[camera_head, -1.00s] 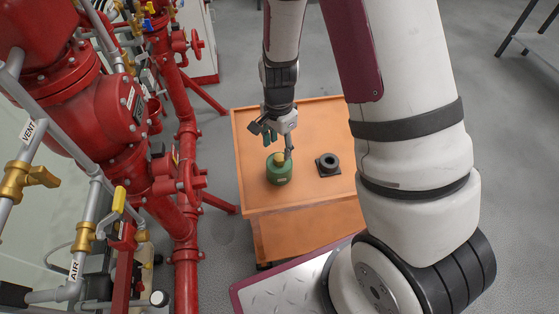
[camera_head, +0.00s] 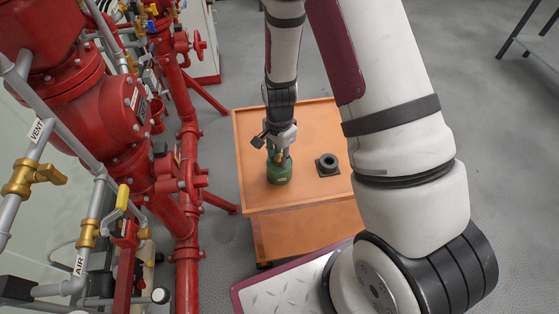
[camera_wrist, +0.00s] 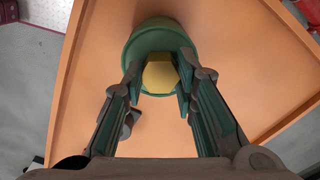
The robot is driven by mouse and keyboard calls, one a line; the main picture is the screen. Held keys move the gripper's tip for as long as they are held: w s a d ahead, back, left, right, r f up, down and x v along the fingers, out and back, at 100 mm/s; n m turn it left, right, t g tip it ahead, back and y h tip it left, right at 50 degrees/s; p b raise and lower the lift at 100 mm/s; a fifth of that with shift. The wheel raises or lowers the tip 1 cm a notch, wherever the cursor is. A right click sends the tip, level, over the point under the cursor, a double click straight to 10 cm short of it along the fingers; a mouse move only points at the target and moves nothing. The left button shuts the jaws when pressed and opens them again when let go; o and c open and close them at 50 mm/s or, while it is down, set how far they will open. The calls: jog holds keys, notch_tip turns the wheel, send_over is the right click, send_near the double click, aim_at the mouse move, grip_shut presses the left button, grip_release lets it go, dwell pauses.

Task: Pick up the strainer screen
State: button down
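A green cylinder (camera_head: 280,178) stands upright on the orange cart top, with a yellow piece at its top. In the wrist view the green body (camera_wrist: 150,32) surrounds the faceted yellow piece (camera_wrist: 160,74). I cannot tell for certain which part is the strainer screen. My gripper (camera_head: 279,158) points down over the cylinder and hides much of its top in the head view. In the wrist view the gripper's fingers (camera_wrist: 161,84) are apart, one on each side of the yellow piece and very close to it. Firm contact cannot be made out.
A dark square fitting with a round opening (camera_head: 328,170) sits right of the cylinder on the cart (camera_head: 315,116). The cart has a raised rim. Red pipes and valves (camera_head: 188,176) stand to the left.

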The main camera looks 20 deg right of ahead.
jog(key=shift+r, duration=0.1)
jog(key=shift+r, duration=0.8)
jog(key=shift+s+r+b, duration=0.15)
jog(key=shift+r+b, duration=0.25)
jog(key=shift+r, duration=0.5)
jog(key=s+r+p, duration=0.1)
jog(key=s+p, duration=0.3)
jog(key=s, duration=1.1)
jog(key=shift+s+r, duration=0.2)
jog(key=shift+s, duration=0.15)
